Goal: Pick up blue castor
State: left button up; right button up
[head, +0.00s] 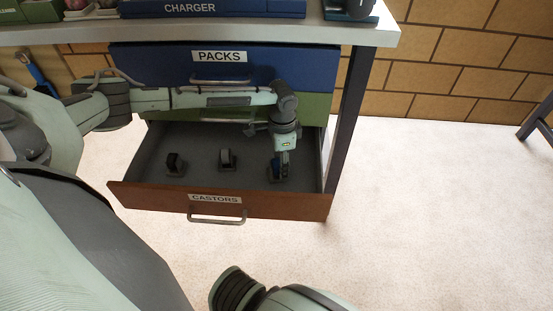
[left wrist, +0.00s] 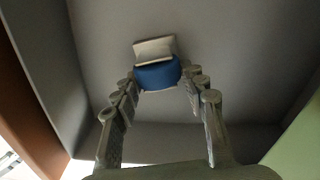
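The blue castor (left wrist: 158,74) has a blue wheel and a pale grey plate in the left wrist view. It stands at the right of the open castors drawer and shows partly behind my gripper in the head view (head: 274,172). My left gripper (left wrist: 160,80) points down into the drawer, its two fingers spread on either side of the blue wheel. The fingertips are very close to it; I cannot make out firm contact. In the head view the left gripper (head: 284,160) is right over the castor. My right gripper is not in view.
The drawer, labelled CASTORS (head: 150,192), also holds a dark castor (head: 175,163) at left and a grey castor (head: 226,159) in the middle. The green drawer (head: 315,108) and blue PACKS drawer (head: 310,70) are above. A table leg (head: 348,120) stands at right.

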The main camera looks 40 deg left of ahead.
pick_arm(q)
jog(key=c, duration=0.8)
jog(key=shift+o, duration=0.2)
jog(key=shift+r, duration=0.1)
